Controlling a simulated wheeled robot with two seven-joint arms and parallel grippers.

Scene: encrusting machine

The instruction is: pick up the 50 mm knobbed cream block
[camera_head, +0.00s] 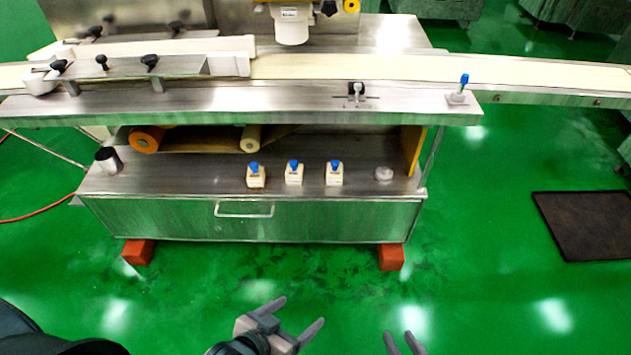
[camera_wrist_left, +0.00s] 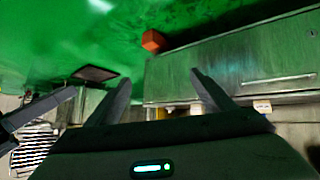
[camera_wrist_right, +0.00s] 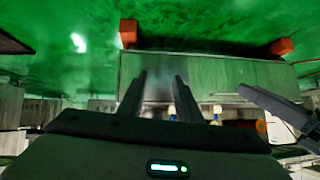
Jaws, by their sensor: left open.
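Three cream blocks with blue knobs stand upright in a row on the lower steel shelf in the head view: a left one (camera_head: 256,177), a middle one (camera_head: 294,175) and a right one (camera_head: 334,175). They look alike, and I cannot tell which is the 50 mm one. My left gripper (camera_head: 296,317) is open and empty, in front of and below the shelf, apart from the blocks. My right gripper (camera_head: 398,338) is empty with its fingers a narrow gap apart, at the bottom edge. In the right wrist view the blocks are small and partly hidden.
A drawer handle (camera_head: 244,213) projects in front. Green floor in front is clear.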

